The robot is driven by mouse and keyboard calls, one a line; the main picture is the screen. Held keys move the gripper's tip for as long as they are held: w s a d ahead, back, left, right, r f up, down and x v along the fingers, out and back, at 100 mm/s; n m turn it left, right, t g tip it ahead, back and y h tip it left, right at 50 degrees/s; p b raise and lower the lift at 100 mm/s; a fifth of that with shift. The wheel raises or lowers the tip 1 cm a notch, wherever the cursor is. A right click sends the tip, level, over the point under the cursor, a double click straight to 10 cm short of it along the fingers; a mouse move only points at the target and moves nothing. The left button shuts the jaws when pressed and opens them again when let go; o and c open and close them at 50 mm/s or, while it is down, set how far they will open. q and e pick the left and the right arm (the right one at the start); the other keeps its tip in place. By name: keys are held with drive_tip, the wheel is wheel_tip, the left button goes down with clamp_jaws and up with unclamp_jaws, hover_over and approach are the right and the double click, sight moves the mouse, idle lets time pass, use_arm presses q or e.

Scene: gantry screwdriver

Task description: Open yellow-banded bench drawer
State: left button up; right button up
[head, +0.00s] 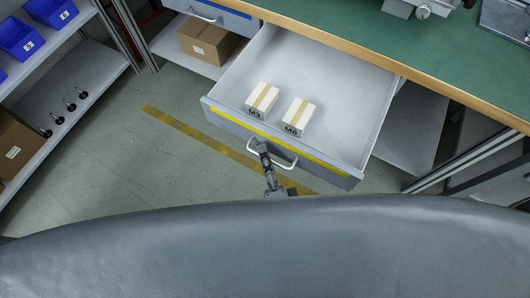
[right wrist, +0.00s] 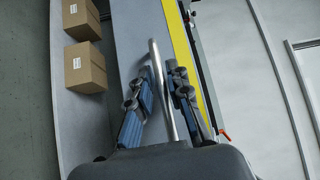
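The bench drawer (head: 217,119) with the yellow band (head: 277,141) is pulled well out of the bench. Its inside shows from above. The pale bar handle (head: 287,161) is on its front; it also shows in the right wrist view (right wrist: 157,62). My right gripper (head: 264,153) is at the left part of the handle. In the right wrist view its fingers (right wrist: 159,82) stand on either side of the bar, with a narrow gap showing, so it looks partly open around the handle. My left gripper is not in view.
White boxes marked M5 (head: 262,99) and M8 (head: 298,117) lie in the drawer. The green bench top (head: 330,35) is behind. A shelf with blue bins (head: 20,39) stands at the left. Cardboard boxes (head: 207,40) sit under the bench. Floor left of the drawer is clear.

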drive_tip(key=v, duration=1.2)
drive_tip(key=shift+f, duration=0.1)
idle(0.4)
